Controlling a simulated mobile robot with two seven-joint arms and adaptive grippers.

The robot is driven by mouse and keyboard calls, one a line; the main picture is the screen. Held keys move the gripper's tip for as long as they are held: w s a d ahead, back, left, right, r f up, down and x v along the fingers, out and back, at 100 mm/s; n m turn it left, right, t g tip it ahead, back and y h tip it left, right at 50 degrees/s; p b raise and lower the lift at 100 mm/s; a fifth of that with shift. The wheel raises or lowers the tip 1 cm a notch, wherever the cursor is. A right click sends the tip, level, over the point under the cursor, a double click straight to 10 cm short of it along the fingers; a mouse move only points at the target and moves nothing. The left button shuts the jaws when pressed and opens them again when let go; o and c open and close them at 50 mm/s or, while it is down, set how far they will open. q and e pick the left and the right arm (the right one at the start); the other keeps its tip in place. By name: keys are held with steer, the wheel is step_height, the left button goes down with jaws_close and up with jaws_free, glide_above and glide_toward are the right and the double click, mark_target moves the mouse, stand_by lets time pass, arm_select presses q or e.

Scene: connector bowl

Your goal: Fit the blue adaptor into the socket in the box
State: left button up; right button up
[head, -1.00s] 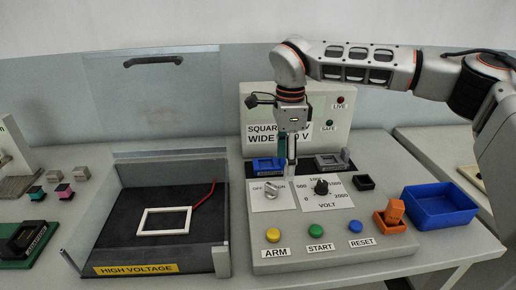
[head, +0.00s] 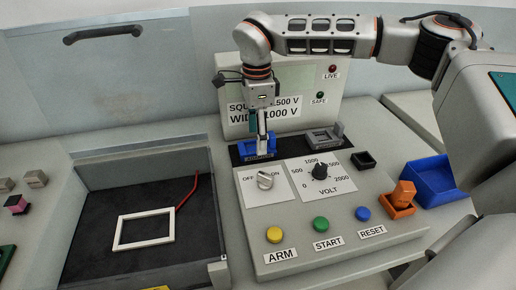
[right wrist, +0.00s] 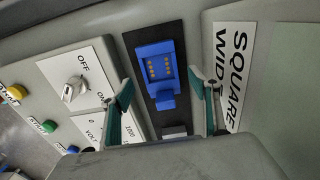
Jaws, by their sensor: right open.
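The blue adaptor (head: 252,152) sits on the dark strip of the sloped grey console, below the sign panel. It shows in the right wrist view (right wrist: 158,66) with small gold contacts on its face. My right gripper (head: 263,138) points down at the adaptor and hides part of it. In the right wrist view its two fingers (right wrist: 162,88) stand open on either side of the adaptor, with gaps. The open-topped box (head: 200,243) at the left holds a white rectangular frame (head: 120,233) with a red lead on its dark floor. My left gripper is not in view.
A grey adaptor (head: 322,139) sits right of the blue one. The switch (head: 265,180), VOLT knob (head: 320,171) and coloured buttons lie in front. An orange block (head: 403,194) and a blue tray (head: 440,181) are at the right. The box's lid (head: 118,70) stands raised.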

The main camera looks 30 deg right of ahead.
step_height(320, 180, down, 3)
steer(key=shift+r, duration=0.1)
steer(key=shift+w, duration=0.1)
steer(key=shift+c, duration=0.3)
steer(key=c, duration=1.3)
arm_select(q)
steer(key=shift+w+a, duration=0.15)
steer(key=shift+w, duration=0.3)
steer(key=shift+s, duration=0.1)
arm_select(e)
steer(key=shift+r, duration=0.1)
